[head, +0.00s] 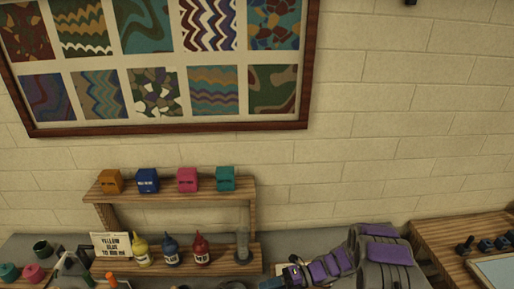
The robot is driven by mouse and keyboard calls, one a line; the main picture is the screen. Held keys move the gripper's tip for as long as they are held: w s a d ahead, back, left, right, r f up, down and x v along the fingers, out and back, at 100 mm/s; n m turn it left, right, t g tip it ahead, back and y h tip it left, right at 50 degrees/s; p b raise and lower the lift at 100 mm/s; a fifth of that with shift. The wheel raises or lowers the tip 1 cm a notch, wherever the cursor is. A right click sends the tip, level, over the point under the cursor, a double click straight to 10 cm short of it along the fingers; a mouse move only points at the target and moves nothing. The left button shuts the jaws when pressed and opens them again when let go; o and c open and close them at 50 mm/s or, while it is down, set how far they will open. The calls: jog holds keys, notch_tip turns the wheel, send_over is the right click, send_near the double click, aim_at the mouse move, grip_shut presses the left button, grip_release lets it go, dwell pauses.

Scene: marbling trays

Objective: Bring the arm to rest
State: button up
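My arm, grey with purple panels, shows at the bottom right of the head view. It runs left and down from its bulky part to a small dark end, my gripper (290,275), at the bottom edge, low in front of the shelf's right end. Its fingers cannot be made out, so I cannot tell whether it is open or shut or whether it holds anything.
A wooden shelf (228,186) bears orange, blue, pink and teal boxes. Yellow, blue and red bottles (201,249) and a clear cylinder (243,246) stand below, beside a lettered card (111,246). Pots lie left. A wooden surface (450,231) with a tray (498,270) is right.

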jog(key=s+d+r+n+g+h+b, duration=0.3)
jog(key=s+r+n+h, duration=0.7)
jog(key=s+r+n, duration=0.8)
jog(key=s+d+r+n+t+h+b, duration=0.1)
jog(key=s+d+r+n+t+h, duration=0.1)
jog(key=s+n, duration=0.4)
jog(key=s+d+r+n+t+h+b, duration=0.1)
jog(key=s+d+n+t+h, duration=0.2)
jog(key=s+n, duration=0.4)
jog(key=shift+d+r+n+h, duration=0.35)
jog(key=shift+d+n+h, duration=0.15)
jog(key=shift+d+n, duration=0.7)
jog(key=shift+a, duration=0.1)
